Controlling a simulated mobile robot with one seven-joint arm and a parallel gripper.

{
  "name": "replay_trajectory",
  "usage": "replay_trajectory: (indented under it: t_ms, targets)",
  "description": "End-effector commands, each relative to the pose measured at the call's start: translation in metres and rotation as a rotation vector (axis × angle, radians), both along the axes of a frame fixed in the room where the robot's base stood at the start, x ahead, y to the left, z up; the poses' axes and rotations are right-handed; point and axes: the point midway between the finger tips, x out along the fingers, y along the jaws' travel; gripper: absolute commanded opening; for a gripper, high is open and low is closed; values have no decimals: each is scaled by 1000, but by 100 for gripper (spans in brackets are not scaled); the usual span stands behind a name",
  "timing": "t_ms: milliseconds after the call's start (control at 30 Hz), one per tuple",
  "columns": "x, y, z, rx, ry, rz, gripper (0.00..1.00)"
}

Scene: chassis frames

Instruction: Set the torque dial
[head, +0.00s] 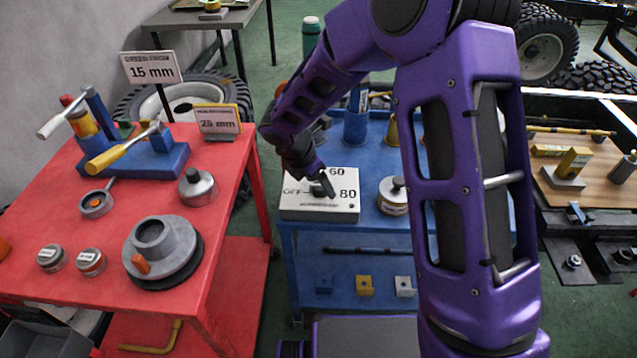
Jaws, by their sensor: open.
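The torque dial box (340,204) is a white panel on the blue cart, printed with OFF, 60 and 80. Its dark knob sits in the middle of the panel, mostly hidden by my gripper (327,190). My gripper is at the knob, with its dark fingers over the panel. It is open. I cannot tell whether the fingers touch the knob or which mark the knob points to.
The blue cart (410,232) also carries a labelled round tin (393,196) right of the dial box. A red table (60,230) at the left holds a grey crank-like part (155,250), tins and a lever fixture (150,160). My purple arm covers the cart's right side.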

Motion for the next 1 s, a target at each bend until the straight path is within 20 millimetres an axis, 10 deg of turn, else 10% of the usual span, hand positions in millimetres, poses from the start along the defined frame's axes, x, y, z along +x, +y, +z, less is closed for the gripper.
replay_trajectory:
  t_ms: [233, 667, 1000]
  targets:
    - [0, 0, -1, 0, 0, 0, 79]
    - [0, 0, 0, 0, 0, 0, 2]
    - [0, 1, 0, 0, 1, -35, 0]
